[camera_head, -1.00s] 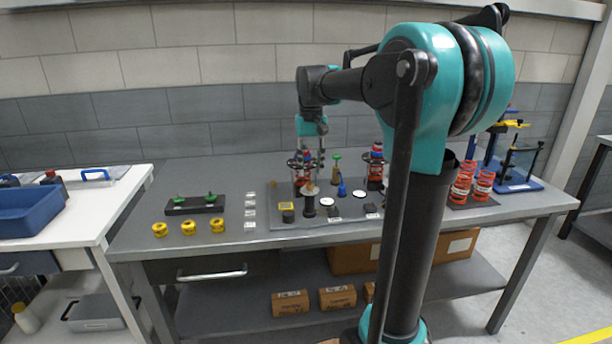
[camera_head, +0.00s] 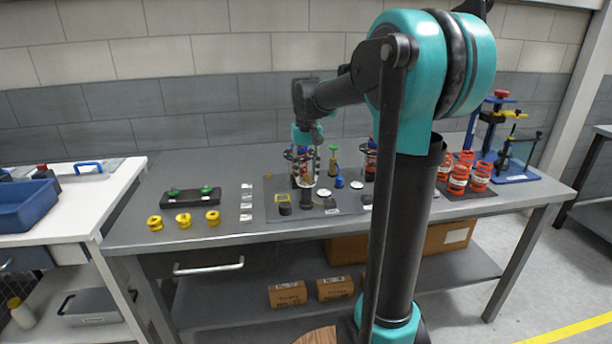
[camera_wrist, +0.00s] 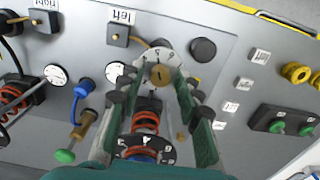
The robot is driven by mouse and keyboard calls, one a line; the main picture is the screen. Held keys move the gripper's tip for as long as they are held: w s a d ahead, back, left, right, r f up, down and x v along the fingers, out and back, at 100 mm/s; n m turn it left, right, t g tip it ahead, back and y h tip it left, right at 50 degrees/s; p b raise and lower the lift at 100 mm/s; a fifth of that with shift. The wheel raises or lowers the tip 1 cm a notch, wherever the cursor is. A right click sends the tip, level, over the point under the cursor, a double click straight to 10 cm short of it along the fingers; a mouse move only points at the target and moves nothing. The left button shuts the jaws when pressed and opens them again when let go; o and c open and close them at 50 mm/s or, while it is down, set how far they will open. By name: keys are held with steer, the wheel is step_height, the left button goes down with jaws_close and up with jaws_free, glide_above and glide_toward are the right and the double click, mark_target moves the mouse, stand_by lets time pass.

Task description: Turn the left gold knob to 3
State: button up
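The left gold knob (camera_wrist: 159,74) is round, on a white dial plate (camera_wrist: 147,60) with small marks, in the upper middle of the wrist view. The upside-down "left" label (camera_wrist: 122,16) is beside it. My gripper (camera_wrist: 161,80) is open, its two green fingers on either side of the knob. I cannot tell whether the fingertips touch it. The dial numbers are partly hidden and too small to read. In the head view my gripper (camera_head: 306,181) points down over a dark post (camera_head: 307,198), and the knob is mostly hidden.
A red coil-spring unit (camera_wrist: 146,117) stands close behind the knob, between my fingers in the wrist view. A blue knob (camera_wrist: 83,89), white gauges (camera_wrist: 55,75) and a black round cap (camera_wrist: 203,49) are nearby. Yellow spools (camera_head: 184,220) lie at the left of the bench.

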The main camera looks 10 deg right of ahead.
steer(key=m, duration=1.6)
steer(key=shift+m, duration=2.3)
steer(key=shift+c, duration=0.2)
jaws_close()
